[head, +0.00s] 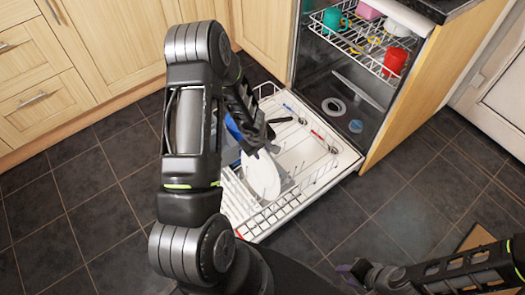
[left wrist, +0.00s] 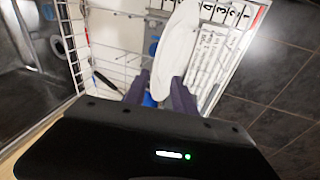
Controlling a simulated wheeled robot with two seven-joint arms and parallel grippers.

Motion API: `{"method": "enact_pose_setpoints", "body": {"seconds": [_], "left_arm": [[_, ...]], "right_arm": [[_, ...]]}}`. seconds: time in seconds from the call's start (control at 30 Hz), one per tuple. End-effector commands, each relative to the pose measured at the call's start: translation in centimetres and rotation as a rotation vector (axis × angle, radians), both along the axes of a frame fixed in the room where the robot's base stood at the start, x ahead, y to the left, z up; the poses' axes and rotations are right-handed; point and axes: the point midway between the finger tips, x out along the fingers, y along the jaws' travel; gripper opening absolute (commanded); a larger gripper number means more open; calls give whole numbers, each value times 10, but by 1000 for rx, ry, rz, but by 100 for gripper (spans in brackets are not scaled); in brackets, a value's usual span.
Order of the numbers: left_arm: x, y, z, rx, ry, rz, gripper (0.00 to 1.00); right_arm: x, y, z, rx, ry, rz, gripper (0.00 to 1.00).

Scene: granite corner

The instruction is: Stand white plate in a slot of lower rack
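The white plate (head: 262,178) stands tilted in the lower rack (head: 240,222), below my left gripper. In the left wrist view the plate (left wrist: 178,45) rises from the rack, its near edge at the gap between my fingertips. My left gripper (head: 268,137) reaches down over the rack from the left. In the left wrist view its two fingers (left wrist: 160,92) are apart and look open around the plate's near edge. Whether they touch it, and which slot holds its foot, I cannot tell. My right gripper (head: 350,272) is low at the right, away from the rack; its opening is unclear.
The dishwasher door is down beneath the rack. A blue item (head: 233,127) is partly hidden behind my left arm. The upper rack (head: 360,45) holds a teal mug (head: 333,20) and a red cup (head: 395,62).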

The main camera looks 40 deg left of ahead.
Motion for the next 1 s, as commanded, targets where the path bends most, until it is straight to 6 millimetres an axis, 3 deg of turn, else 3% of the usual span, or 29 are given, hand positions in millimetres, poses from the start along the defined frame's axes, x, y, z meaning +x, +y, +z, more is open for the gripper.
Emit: {"method": "enact_pose_setpoints", "body": {"seconds": [0.03,0.2,1.0], "left_arm": [[-2,0,14,1,0,0,31],[-7,-2,31,0,0,1,31],[-8,-2,32,0,0,1,31]], "right_arm": [[0,0,10,0,0,0,36],[0,0,19,0,0,0,36],[0,0,19,0,0,0,36]]}}
